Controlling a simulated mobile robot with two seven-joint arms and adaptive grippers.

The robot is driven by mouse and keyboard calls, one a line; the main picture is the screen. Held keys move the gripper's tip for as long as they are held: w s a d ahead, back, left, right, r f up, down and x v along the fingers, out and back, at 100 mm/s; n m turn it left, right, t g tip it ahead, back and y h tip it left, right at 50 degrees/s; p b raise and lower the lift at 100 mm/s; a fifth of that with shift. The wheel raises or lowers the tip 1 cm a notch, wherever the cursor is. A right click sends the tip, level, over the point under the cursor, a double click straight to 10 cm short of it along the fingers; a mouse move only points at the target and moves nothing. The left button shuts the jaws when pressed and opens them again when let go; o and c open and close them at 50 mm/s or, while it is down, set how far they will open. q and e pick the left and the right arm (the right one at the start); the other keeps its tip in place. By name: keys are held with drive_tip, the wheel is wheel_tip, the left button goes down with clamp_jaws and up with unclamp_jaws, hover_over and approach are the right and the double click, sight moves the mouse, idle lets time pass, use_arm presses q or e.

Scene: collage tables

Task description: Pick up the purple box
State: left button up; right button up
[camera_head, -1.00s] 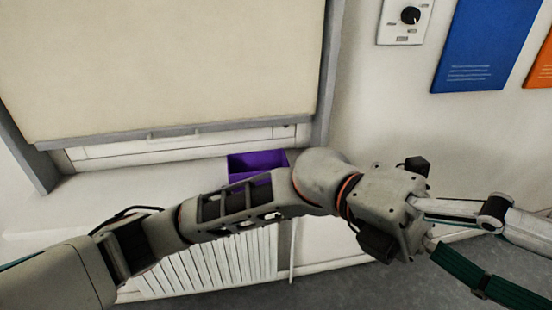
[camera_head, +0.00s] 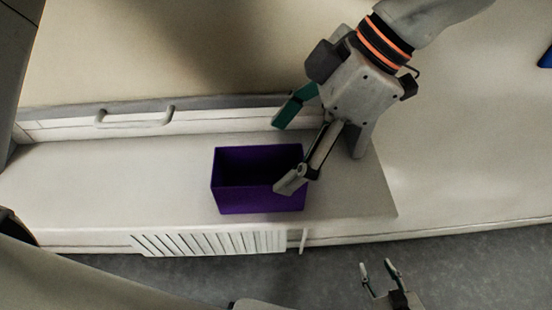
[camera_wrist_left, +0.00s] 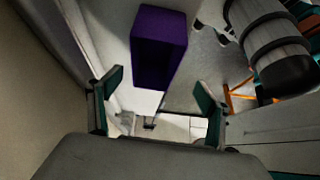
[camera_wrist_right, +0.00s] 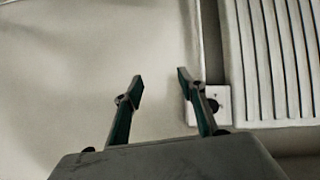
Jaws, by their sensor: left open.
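The purple box (camera_head: 258,202) is an open-topped rectangular bin standing on the white ledge (camera_head: 110,190). My left gripper (camera_head: 292,148) is open and empty, above the box's right end in the head view. One of its fingers overlaps the box's right rim in that picture. In the left wrist view the box (camera_wrist_left: 158,50) lies beyond the open fingertips (camera_wrist_left: 160,88), apart from them. My right gripper (camera_head: 380,270) is open and empty at the lower right, in front of the ledge. In the right wrist view its fingers (camera_wrist_right: 160,82) face a pale surface.
A pale panel with a handle (camera_head: 135,118) stands behind the ledge. A slatted grille (camera_head: 210,243) is on the ledge's front, above the grey floor (camera_head: 470,265). The ledge is clear to the left of the box. A control plate (camera_wrist_right: 210,104) shows in the right wrist view.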

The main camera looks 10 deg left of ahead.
use_arm(q)
drive_tip(key=shift+w+a+f+y, duration=0.3)
drive_tip(key=shift+w+f, duration=0.1)
drive_tip(key=shift+w, duration=0.15)
drive_tip(key=shift+a+f, duration=0.1)
drive_tip(key=shift+a, duration=0.1)
drive_tip(key=b, duration=0.1)
approach(245, 183)
drive_tip(key=s, duration=0.1)
drive_tip(key=s+a, duration=0.1)
drive_tip(key=shift+s+a, duration=0.15)
drive_tip(key=shift+s, duration=0.15)
drive_tip(key=shift+s+a+f, duration=0.2)
drive_tip(key=shift+a+f, duration=0.2)
drive_tip(key=shift+f, duration=0.15)
drive_tip(key=x, duration=0.3)
drive_tip(key=shift+f+b, duration=0.3)
drive_tip(key=shift+b, duration=0.05)
drive_tip(key=shift+a+f, duration=0.3)
drive_tip(key=shift+f, duration=0.1)
use_arm(e)
drive_tip(key=shift+s+d+f, duration=0.1)
drive_tip(key=shift+s+f, duration=0.05)
drive_tip(key=shift+f, duration=0.45)
drive_tip(key=shift+s+d+f, duration=0.1)
drive_tip(key=shift+s+f, duration=0.05)
drive_tip(key=shift+f, duration=0.45)
use_arm(q)
drive_tip(key=c, duration=1.1)
